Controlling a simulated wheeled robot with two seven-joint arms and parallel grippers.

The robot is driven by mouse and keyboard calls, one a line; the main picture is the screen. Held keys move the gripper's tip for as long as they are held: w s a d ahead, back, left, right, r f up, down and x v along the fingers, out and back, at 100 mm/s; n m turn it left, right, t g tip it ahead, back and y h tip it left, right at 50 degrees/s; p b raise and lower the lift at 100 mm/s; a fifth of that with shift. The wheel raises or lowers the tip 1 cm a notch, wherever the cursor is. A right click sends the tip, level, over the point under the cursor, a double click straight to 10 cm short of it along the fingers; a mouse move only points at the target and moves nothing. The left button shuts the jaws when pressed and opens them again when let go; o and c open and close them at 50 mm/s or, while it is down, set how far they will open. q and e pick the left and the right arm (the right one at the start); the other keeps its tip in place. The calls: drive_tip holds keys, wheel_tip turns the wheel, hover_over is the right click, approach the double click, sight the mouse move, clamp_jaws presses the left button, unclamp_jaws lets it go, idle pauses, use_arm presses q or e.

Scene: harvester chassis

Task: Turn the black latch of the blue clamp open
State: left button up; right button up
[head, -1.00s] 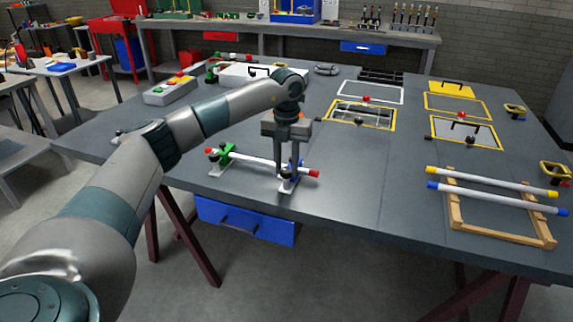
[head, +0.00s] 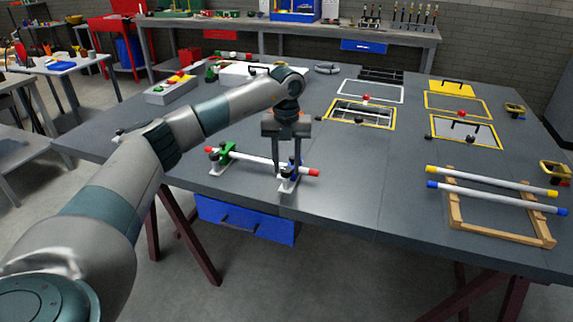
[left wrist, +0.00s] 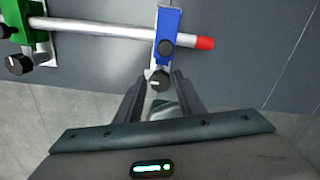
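The blue clamp (left wrist: 167,28) stands on the table's front part and holds the red-tipped end of a white rod (left wrist: 95,29). Its black latch (left wrist: 160,80), a round knob with a white mark, is on the clamp's near side. In the head view, the blue clamp (head: 294,170) is partly hidden behind my left gripper (head: 287,172). In the left wrist view, the fingers of my left gripper (left wrist: 159,82) are apart, one on each side of the latch. I cannot tell whether they touch it. My right gripper is not in view.
A green clamp (left wrist: 17,25) with its own black knob (left wrist: 19,64) holds the rod's other end. The table edge is close in front of the clamps. A wooden frame (head: 500,230) with two rods lies at the right. The table between is clear.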

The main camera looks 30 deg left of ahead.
sight(287, 169)
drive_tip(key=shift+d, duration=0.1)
